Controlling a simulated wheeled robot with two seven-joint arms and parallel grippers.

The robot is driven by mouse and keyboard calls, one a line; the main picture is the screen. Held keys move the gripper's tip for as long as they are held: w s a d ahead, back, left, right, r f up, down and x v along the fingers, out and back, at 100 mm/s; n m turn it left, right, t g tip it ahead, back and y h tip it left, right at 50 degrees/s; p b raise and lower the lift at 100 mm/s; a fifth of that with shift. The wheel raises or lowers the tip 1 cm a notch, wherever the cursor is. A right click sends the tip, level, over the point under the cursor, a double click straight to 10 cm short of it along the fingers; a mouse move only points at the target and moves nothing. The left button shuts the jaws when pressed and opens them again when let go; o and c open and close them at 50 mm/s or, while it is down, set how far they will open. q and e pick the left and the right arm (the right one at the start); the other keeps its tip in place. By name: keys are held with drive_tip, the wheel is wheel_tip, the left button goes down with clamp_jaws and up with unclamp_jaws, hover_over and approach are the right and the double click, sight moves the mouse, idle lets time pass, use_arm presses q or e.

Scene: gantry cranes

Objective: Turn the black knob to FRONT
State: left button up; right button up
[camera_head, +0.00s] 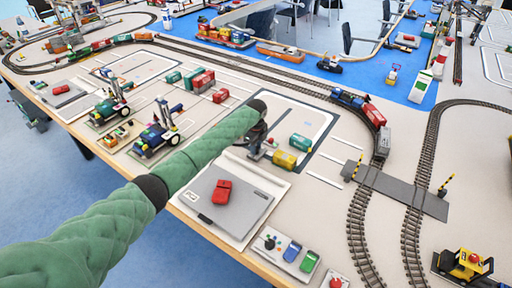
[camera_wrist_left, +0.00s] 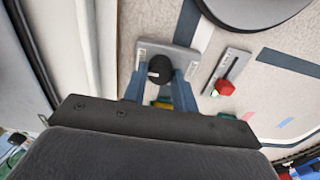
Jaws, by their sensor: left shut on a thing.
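The black knob (camera_wrist_left: 160,68) is round and sits on a small grey plate (camera_wrist_left: 183,54) with small white labels that I cannot read, in the left wrist view. My left gripper (camera_wrist_left: 160,76) has its two blue-grey fingers on either side of the knob and is shut on it. In the head view my left gripper (camera_head: 257,143) is small, at the end of the green-sleeved arm, beyond the laptop-like grey pad. The knob is not clear there. Which way the knob points cannot be told. My right gripper is not in view.
A slider plate with a red knob (camera_wrist_left: 225,87) stands close beside the grey plate. In the head view, a yellow container (camera_head: 284,160) and a green one (camera_head: 300,142) are near the gripper. A red object (camera_head: 222,191) lies on the grey pad (camera_head: 245,207). Rails (camera_head: 360,215) run to the right.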

use_arm(q)
drive_tip(key=shift+w+r, duration=0.1)
drive_tip(key=shift+r, duration=0.05)
drive_tip(key=o, duration=1)
drive_tip(key=shift+c, duration=0.2)
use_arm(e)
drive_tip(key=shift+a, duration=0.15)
use_arm(q)
drive_tip(key=shift+r+b, duration=0.3)
drive_tip(key=shift+r, duration=0.1)
drive_tip(key=shift+r+b, duration=1.05)
drive_tip(key=shift+r, duration=2.4)
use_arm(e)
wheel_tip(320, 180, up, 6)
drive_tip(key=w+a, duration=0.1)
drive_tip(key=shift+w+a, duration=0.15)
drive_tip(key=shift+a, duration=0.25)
use_arm(q)
drive_tip(key=shift+f, duration=0.1)
